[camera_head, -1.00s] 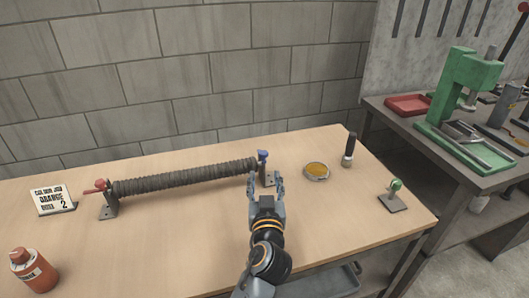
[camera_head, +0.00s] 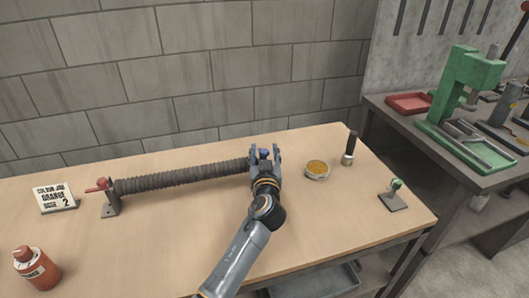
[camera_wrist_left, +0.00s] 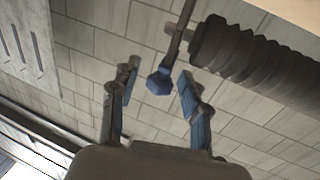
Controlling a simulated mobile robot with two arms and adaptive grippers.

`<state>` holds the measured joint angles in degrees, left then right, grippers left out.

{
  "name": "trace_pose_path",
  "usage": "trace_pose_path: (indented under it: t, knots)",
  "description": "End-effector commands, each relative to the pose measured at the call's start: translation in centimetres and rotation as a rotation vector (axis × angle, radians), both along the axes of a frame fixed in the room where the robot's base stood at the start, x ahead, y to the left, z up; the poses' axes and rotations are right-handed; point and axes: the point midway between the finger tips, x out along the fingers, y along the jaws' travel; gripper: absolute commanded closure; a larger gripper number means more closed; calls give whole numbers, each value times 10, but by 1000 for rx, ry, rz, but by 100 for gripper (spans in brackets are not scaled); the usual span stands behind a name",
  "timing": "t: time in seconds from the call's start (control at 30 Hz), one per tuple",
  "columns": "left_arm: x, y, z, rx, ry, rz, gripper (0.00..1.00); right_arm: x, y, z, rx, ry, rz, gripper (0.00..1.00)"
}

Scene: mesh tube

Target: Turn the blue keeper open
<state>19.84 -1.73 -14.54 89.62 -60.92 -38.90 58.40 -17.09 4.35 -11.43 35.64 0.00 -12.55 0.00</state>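The blue keeper (camera_head: 264,153) is at the right end of a dark ribbed tube (camera_head: 185,177) that lies across the table. In the left wrist view the keeper (camera_wrist_left: 159,82) shows as a blue knob on a dark stem, beside the tube's end (camera_wrist_left: 222,45). My left gripper (camera_head: 265,153) is open around the keeper, with one finger on each side. In the left wrist view the gripper's fingers (camera_wrist_left: 157,85) are apart; the right finger is close to the knob, and I cannot tell whether it touches. The keeper's bracket is mostly hidden behind my gripper. My right gripper is out of view.
A red keeper (camera_head: 97,185) is at the tube's left end. A yellow-filled dish (camera_head: 317,169), a black-handled tool (camera_head: 349,148) and a green-knobbed stand (camera_head: 394,196) are to the right.

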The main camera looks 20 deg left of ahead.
Motion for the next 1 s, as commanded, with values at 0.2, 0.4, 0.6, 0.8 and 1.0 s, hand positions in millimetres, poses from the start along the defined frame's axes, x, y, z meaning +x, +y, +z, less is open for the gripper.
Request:
trace_pose_path:
  t: [0.2, 0.4, 0.6, 0.8, 1.0]
  knots:
    - [0, 0, 0, 0, 1, 0, 98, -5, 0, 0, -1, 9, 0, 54]
    - [0, 0, 0, 0, 1, -3, 100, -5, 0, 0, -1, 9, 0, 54]
    - [-1, 0, 1, 1, 3, -43, 100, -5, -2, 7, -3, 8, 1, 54]
    - [-1, 1, 4, 2, 3, -155, 100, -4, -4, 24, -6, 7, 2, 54]
    - [-1, 2, 6, 5, 5, -327, 100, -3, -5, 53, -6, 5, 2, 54]
